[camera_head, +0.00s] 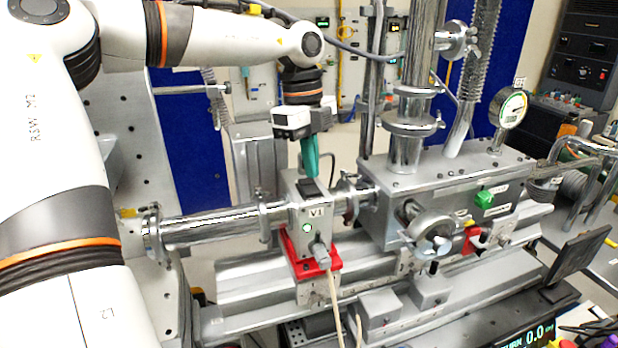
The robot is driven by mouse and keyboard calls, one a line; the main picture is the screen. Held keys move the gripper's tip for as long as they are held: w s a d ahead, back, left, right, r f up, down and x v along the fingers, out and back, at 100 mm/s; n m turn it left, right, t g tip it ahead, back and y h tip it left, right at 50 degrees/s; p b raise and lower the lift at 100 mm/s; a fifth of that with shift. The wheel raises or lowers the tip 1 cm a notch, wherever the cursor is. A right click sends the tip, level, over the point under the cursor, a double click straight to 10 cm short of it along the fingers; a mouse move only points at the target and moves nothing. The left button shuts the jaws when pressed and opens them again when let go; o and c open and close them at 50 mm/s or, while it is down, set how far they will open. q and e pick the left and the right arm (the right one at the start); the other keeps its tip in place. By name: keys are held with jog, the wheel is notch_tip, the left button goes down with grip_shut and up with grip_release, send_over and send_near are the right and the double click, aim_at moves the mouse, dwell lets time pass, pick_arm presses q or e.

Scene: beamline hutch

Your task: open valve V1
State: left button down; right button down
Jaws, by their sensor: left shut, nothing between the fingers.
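Valve V1 (315,213) is a grey box labelled V1 on a red bracket, set in the steel beam pipe in the middle of the view. A black rocker or pad (307,186) sits on its top face, and a small round light (307,228) on its front glows green. A cable hangs from a connector below. My left gripper (311,174) comes down from above with its teal fingers shut and empty. The fingertips are at the top of the valve, beside the black part; I cannot tell whether they touch it. My right gripper is out of view.
A pipe (210,228) runs left from the valve. A large grey chamber (447,190) with a handwheel (433,233), vertical column and dial gauge (513,108) stands to the right. A dark monitor (576,258) and display (535,336) are at lower right.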

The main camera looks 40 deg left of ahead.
aim_at(311, 189)
pick_arm(q)
notch_tip(311, 189, up, 4)
jog(key=p, duration=0.2)
jog(key=shift+r+p, duration=0.2)
jog(key=shift+p, duration=0.15)
dwell(0.4)
